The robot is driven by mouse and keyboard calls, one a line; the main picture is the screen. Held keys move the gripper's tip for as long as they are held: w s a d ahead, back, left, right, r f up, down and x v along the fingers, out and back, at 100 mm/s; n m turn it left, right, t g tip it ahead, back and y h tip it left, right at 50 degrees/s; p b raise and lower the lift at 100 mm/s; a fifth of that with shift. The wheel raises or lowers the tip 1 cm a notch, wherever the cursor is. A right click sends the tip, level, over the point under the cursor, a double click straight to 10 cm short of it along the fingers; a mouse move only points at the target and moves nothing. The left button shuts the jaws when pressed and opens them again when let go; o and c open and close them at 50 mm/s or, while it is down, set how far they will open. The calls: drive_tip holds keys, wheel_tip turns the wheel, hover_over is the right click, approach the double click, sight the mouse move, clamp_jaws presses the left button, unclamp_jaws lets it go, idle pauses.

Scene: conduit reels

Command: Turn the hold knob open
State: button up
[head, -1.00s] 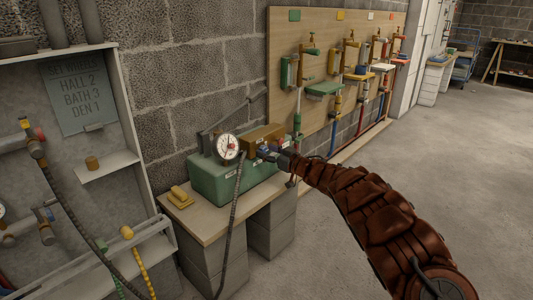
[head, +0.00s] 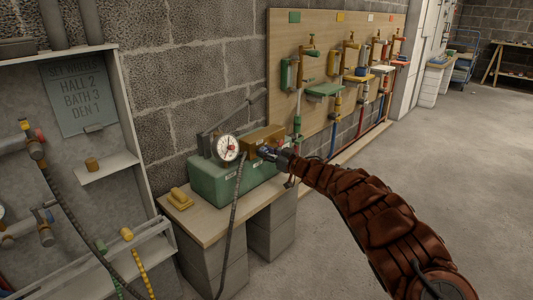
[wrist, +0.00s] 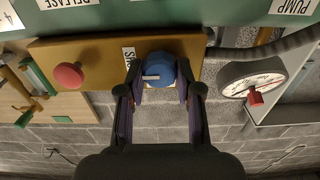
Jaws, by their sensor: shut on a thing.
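A blue round knob (wrist: 160,70) with a pale pointer mark sits on a brass-coloured block (wrist: 100,62) in the wrist view. My gripper (wrist: 158,86) is shut on this knob, one finger on each side. A label (wrist: 129,56) beside the knob is partly hidden by a finger. In the head view, my gripper (head: 270,153) is at the front of the brass block, on top of the green pump box (head: 222,184). The knob is mostly hidden there.
A red knob (wrist: 68,76) is on the same block. A pressure gauge (head: 228,148) with a hose stands close to my gripper. A yellow object (head: 179,198) lies on the wooden bench top (head: 205,222). The floor at right is clear.

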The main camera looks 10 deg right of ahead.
clamp_jaws()
drive_tip(key=shift+r+n+p, duration=0.2)
drive_tip(key=shift+n+p, duration=0.1)
drive_tip(key=shift+p, duration=0.15)
drive_tip(key=n+b, duration=0.2)
drive_tip(key=n, duration=0.3)
drive_tip(key=n+b, duration=0.3)
drive_tip(key=n, duration=0.3)
drive_tip(key=f+n+b, duration=0.1)
drive_tip(key=n+b, duration=0.1)
drive_tip(key=n, duration=0.4)
drive_tip(key=shift+s+a, duration=0.1)
drive_tip(key=shift+r+n+b, duration=0.1)
drive_tip(key=shift+n+b, duration=0.2)
drive_tip(key=shift+b, duration=0.05)
drive_tip(key=o, duration=1)
unclamp_jaws()
